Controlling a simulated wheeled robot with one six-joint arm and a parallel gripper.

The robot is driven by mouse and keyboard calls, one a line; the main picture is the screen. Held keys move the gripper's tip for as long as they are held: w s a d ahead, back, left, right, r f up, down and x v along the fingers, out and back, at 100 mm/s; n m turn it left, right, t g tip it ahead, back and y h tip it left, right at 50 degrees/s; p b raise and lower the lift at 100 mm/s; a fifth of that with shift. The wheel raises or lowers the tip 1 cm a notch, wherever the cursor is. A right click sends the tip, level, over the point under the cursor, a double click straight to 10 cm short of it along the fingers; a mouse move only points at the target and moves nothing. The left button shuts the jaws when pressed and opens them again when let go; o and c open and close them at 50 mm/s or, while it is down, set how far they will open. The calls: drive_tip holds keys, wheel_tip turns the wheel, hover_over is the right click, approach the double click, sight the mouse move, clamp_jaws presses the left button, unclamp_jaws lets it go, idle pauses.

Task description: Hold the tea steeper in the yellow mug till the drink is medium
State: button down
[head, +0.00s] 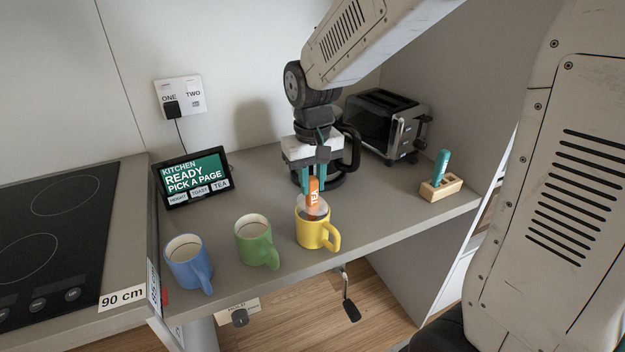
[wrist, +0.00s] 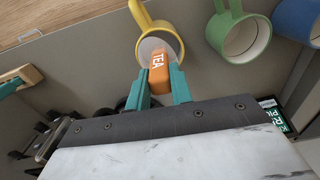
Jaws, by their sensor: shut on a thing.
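The yellow mug (head: 318,234) stands upright near the counter's front edge, and it also shows in the wrist view (wrist: 180,47). My gripper (head: 313,183) is above it, its teal fingers shut on the orange handle of the tea steeper (head: 313,194), marked TEA. In the wrist view the handle (wrist: 159,74) sits between the two fingers. A pale round part below the handle is at the mug's mouth; how deep the steeper reaches is hidden. Some brown-red drink shows inside the mug in the head view; its exact strength is hard to tell.
A green mug (head: 258,245) and a blue mug (head: 189,266) stand to the left. A tablet (head: 195,178) reads KITCHEN READY PICK A PAGE. A coffee pot stands behind my gripper, with a toaster (head: 385,122) and wooden holder (head: 441,188) to the right. A crank (head: 350,309) hangs below the counter.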

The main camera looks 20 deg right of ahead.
wheel_tip(320, 180, up, 12)
drive_tip(key=shift+f, duration=0.25)
idle(0.6)
